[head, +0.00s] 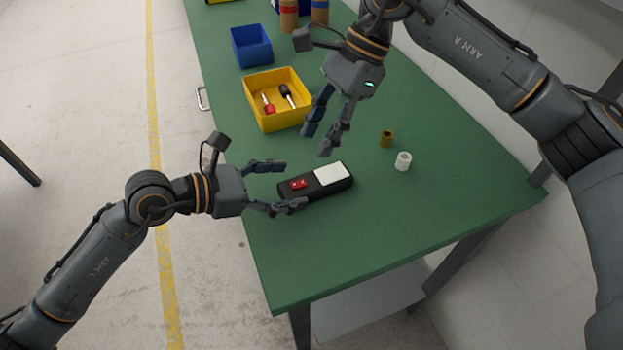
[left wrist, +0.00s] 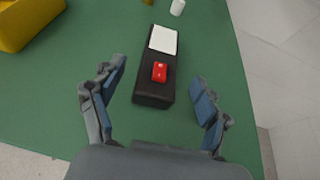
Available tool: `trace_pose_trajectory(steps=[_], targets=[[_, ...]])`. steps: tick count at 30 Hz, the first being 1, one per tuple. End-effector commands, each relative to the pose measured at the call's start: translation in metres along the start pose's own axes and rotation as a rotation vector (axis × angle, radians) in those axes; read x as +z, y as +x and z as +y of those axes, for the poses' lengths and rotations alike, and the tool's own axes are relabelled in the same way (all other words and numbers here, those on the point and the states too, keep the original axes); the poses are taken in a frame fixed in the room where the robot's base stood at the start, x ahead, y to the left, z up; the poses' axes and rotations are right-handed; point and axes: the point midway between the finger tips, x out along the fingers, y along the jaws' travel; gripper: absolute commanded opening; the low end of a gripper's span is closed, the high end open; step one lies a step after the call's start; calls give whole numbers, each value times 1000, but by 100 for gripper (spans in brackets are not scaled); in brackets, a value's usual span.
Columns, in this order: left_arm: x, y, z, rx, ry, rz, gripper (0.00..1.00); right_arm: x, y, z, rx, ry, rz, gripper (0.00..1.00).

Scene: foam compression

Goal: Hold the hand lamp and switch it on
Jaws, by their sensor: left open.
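The hand lamp (head: 323,183) is a black bar lying on the green table, with a white panel at its far end and a red switch (head: 298,184) near its near end. In the left wrist view the lamp (left wrist: 153,88) lies ahead, its near end between the spread fingers, with the red switch (left wrist: 159,71) facing up. My left gripper (head: 283,186) is open at the lamp's left end, and I see no clear contact. My right gripper (head: 318,142) is above the table beyond the lamp, fingers apart and pointing down, with nothing between them.
A yellow bin (head: 275,122) holding two screwdrivers stands behind the lamp, with a blue bin (head: 250,46) farther back. A brown cylinder (head: 387,138) and a white cylinder (head: 403,161) stand right of the lamp. The green table (head: 400,215) is clear in front.

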Motion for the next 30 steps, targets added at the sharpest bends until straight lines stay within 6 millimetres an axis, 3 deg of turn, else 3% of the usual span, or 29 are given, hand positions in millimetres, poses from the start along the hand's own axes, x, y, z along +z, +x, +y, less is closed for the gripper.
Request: trace_pose_trajectory(steps=[3,10,23,24,30], targets=[[1,24,0,-2,-2,-3,75,0,0,0,0,0,0,38],[0,56,0,0,-1,-1,75,0,0,0,0,0,0,38],[0,68,0,0,0,1,75,0,0,0,0,0,0,38],[0,68,0,0,0,1,73,0,0,0,0,0,0,38],[0,68,0,0,0,0,33,0,0,0,0,0,0,38]])
